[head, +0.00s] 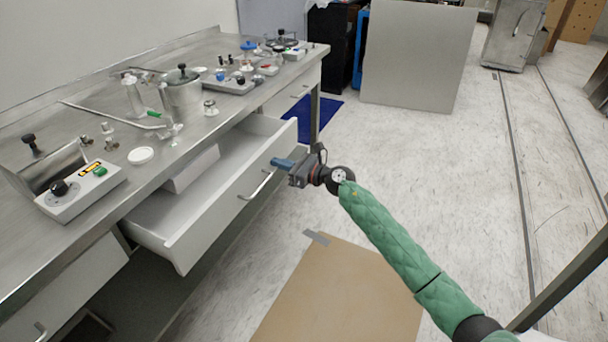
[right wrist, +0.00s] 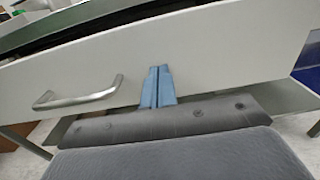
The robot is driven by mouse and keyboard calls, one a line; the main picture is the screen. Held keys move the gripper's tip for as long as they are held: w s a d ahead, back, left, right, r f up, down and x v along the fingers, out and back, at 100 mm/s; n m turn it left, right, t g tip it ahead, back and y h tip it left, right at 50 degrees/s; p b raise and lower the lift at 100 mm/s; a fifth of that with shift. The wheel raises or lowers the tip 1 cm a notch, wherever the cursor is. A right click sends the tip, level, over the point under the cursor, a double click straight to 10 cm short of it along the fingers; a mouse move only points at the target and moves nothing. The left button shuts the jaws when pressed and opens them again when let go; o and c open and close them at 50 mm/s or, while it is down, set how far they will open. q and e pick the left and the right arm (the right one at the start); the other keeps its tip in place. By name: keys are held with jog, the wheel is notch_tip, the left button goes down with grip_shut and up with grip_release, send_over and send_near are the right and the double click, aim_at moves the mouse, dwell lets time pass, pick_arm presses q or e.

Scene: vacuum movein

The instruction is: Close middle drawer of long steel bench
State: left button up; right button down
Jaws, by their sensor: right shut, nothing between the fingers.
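The long steel bench (head: 98,205) runs along the left of the head view. Its middle drawer (head: 200,228) is pulled out, with a light box-like shape (head: 192,168) inside it. The drawer front has a metal bar handle (head: 257,187). My right gripper (head: 276,162) is shut and empty, its blue fingertips at the drawer front beside the handle, towards the far end. In the right wrist view the shut fingertips (right wrist: 158,72) point at the white front panel (right wrist: 215,60), right of the handle (right wrist: 78,95). I cannot tell whether they touch it. My left gripper is not in view.
A white control box (head: 80,190), a metal pot (head: 183,95) and several fittings stand on the bench top. A brown board (head: 340,295) lies on the floor below my right arm. A grey panel (head: 418,55) stands at the back. The floor to the right is mostly clear.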

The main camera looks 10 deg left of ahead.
pick_arm(q)
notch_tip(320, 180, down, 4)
jog(key=b, duration=0.3)
pick_arm(e)
send_near(239, 160)
jog(key=a+r, duration=0.1)
jog(key=a, duration=0.1)
jog(key=w+a+r, duration=0.1)
jog(key=a, duration=0.1)
jog(key=w+a+r, duration=0.1)
jog(key=a+r, duration=0.1)
jog(key=shift+a, duration=0.15)
jog(key=b+x, duration=0.1)
jog(key=x, duration=0.2)
jog(key=shift+a+r, duration=0.1)
jog(key=shift+r, duration=0.1)
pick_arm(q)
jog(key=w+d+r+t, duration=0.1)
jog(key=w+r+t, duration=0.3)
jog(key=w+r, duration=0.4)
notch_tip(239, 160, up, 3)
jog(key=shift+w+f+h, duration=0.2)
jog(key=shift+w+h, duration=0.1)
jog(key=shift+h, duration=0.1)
pick_arm(e)
jog(key=shift+r, duration=0.1)
